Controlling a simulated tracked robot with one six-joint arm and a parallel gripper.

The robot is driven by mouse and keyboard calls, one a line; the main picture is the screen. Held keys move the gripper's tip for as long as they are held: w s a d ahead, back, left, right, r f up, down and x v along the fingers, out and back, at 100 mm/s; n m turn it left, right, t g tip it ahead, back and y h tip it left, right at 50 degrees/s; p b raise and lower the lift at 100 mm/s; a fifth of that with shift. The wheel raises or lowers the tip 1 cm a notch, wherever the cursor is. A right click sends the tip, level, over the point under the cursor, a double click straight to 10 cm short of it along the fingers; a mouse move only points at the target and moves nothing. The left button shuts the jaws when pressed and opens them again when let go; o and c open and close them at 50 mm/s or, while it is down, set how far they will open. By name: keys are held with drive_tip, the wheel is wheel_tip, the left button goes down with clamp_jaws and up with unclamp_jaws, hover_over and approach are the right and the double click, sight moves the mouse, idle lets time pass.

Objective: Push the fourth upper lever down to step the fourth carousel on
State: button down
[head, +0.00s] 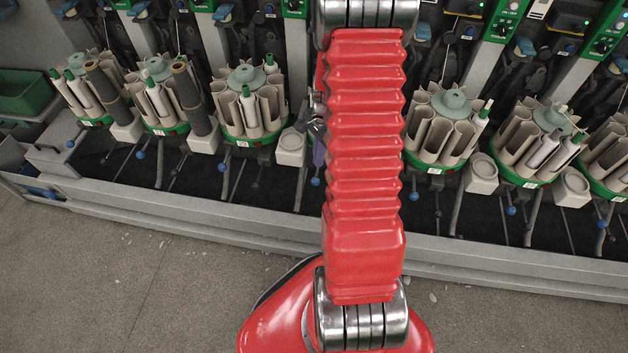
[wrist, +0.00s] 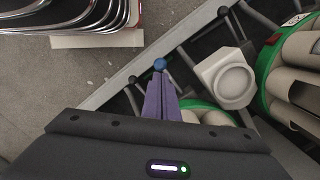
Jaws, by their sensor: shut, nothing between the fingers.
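My gripper (wrist: 160,82) is shut and empty, its purple fingers side by side in the wrist view. A blue-knobbed lever (wrist: 160,65) shows right at the fingertips; I cannot tell if they touch. In the head view my red arm hides most of my gripper (head: 318,148); a purple part shows at the arm's left edge. Just below it is a blue lever knob (head: 315,181), apparently the fourth from the left. The carousel there is hidden behind my arm. In the wrist view a green carousel rim (wrist: 208,113) shows partly behind the fingers.
Neighbouring carousels stand left (head: 250,100) and right (head: 447,125) of my arm, loaded with tubes. A pale cup holder (wrist: 228,80) stands right of my fingers.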

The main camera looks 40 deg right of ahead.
sight(316, 179)
drive_tip(key=shift+f, duration=0.1)
drive_tip(key=shift+a+f, duration=0.2)
drive_tip(key=shift+f, duration=1.5)
drive_tip(key=shift+a+f, duration=0.15)
drive_tip(key=shift+f, duration=1.55)
